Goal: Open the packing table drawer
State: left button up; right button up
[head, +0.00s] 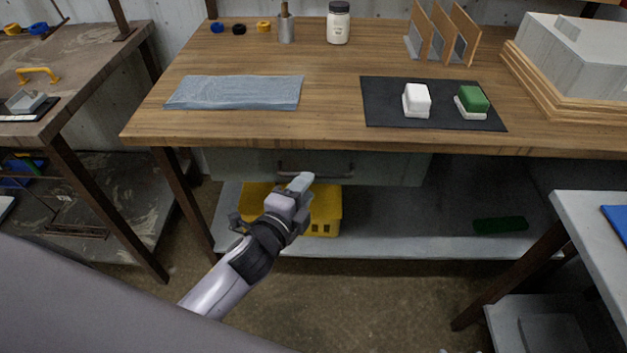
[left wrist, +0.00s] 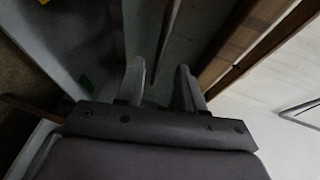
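The packing table (head: 330,115) has a wooden top, and its grey drawer (head: 390,170) is under the front edge and looks shut. A dark bar handle (head: 318,173) runs along the drawer front. My left gripper (head: 300,183) is at the handle, partly covering its left part in the head view. In the left wrist view its two fingers (left wrist: 160,82) are apart, with the dark handle bar (left wrist: 168,38) showing in line with the gap between them. Space shows beside the bar, and I cannot tell whether a finger touches it.
A yellow crate (head: 325,213) stands on the lower shelf (head: 400,243) behind my left gripper. A grey-blue folded sheet (head: 235,92) and a black mat (head: 385,112) with white and green blocks lie on the tabletop. A grey side table (head: 585,235) stands at the right.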

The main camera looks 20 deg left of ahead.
pick_arm(q)
jog(key=shift+x, duration=1.9)
grip_shut()
